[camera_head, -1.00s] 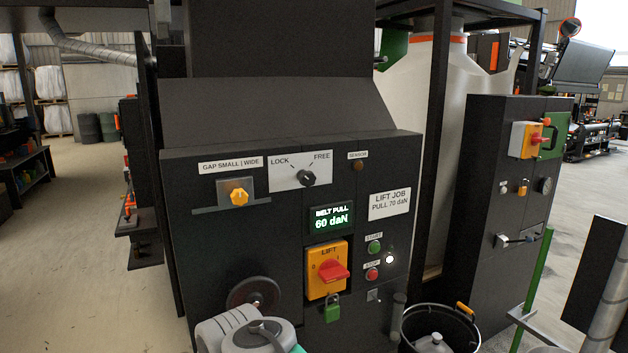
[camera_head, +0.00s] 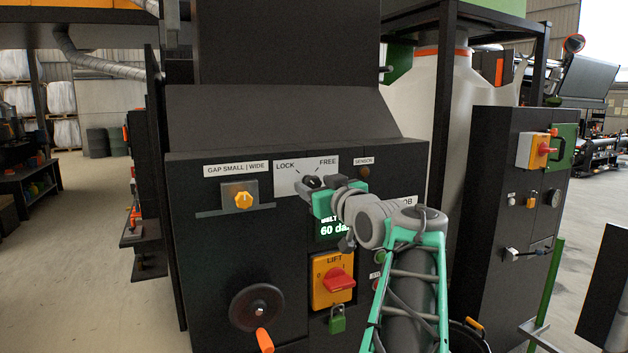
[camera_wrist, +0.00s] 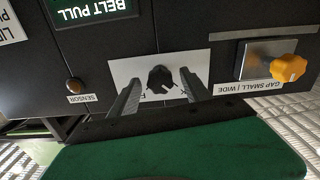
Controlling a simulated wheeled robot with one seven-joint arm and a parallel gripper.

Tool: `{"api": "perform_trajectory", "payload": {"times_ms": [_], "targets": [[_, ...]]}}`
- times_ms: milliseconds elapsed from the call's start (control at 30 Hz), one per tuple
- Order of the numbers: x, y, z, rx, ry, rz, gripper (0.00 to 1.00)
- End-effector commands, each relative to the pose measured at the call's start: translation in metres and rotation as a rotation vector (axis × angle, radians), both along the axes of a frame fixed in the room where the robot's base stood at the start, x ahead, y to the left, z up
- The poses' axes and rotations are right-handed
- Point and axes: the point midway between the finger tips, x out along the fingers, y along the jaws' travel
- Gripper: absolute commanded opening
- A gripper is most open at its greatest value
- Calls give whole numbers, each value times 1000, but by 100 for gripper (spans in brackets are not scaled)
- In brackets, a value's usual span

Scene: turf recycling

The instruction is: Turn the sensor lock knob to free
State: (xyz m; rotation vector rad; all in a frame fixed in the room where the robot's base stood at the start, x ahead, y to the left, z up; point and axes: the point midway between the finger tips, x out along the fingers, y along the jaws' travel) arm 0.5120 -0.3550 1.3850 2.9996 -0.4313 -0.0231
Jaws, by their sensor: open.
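The sensor lock knob (camera_wrist: 161,79) is black and round, on a white plate (camera_head: 290,172) marked LOCK and FREE. In the wrist view, which shows the panel upside down, its pale pointer mark points down and right, to the LOCK side. My gripper (camera_wrist: 160,91) is open, with one finger on each side of the knob and gaps showing between. I cannot tell how deep the fingers reach. In the head view my gripper (camera_head: 313,185) is at the plate and mostly hides the knob. The fingers partly cover the plate's lettering in the wrist view.
The yellow gap knob (camera_head: 244,200) is left of the plate. The brown sensor lamp (camera_head: 364,172) is to its right. Below are the belt pull display (camera_head: 332,229), partly hidden, the red lift switch (camera_head: 339,281) and a handwheel (camera_head: 256,307).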

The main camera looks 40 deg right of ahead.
Motion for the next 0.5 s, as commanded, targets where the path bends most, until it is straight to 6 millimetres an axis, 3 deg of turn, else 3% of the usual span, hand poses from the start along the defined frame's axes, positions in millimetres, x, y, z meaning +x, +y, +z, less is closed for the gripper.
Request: {"api": "perform_trajectory", "payload": {"times_ms": [100,367,500], "targets": [[11,-2,1,1,0,1,56],[12,-3,-1,0,0,-1,55],[12,-3,-1,0,1,-1,44]]}}
